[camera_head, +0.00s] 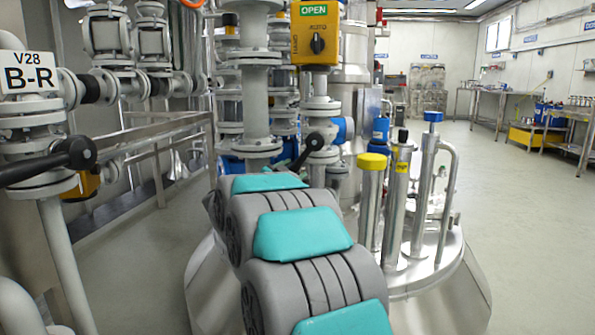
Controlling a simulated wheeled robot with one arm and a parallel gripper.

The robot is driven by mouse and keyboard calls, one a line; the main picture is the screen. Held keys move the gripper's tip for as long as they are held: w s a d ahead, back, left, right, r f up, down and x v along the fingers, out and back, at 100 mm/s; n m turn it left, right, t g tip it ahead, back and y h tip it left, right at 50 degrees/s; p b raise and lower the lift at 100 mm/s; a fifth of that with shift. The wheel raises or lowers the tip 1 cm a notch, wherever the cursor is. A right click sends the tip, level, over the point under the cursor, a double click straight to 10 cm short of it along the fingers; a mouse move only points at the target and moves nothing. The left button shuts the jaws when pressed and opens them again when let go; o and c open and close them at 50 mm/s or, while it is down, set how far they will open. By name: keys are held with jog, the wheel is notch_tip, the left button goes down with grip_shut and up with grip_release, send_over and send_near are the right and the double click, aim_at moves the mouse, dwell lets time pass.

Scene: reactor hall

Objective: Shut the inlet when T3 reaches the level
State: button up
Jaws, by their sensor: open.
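A yellow box (300,70) sits on the pipework at top centre, with a green OPEN label (313,10) and a black knob (317,43). A sign reading V28 B-R (28,73) hangs at the left above a valve with a black lever handle (55,158). Another black lever (308,148) shows on the pipes just beyond my arm. No label reading T3 and no level reading can be made out. Which valve is the inlet cannot be told. My grey and teal arm reaches forward from the bottom centre; my gripper is not visible, its end hidden behind the arm links.
A steel vessel top (450,262) with upright tubes, one yellow-capped (372,162) and one blue-capped (432,116), stands right of my arm. A metal rail (165,140) runs at the left. Benches (490,92) line the right wall. Floor at the right is clear.

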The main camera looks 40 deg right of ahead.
aim_at(298, 167)
jog(key=shift+x, duration=1.65)
grip_shut()
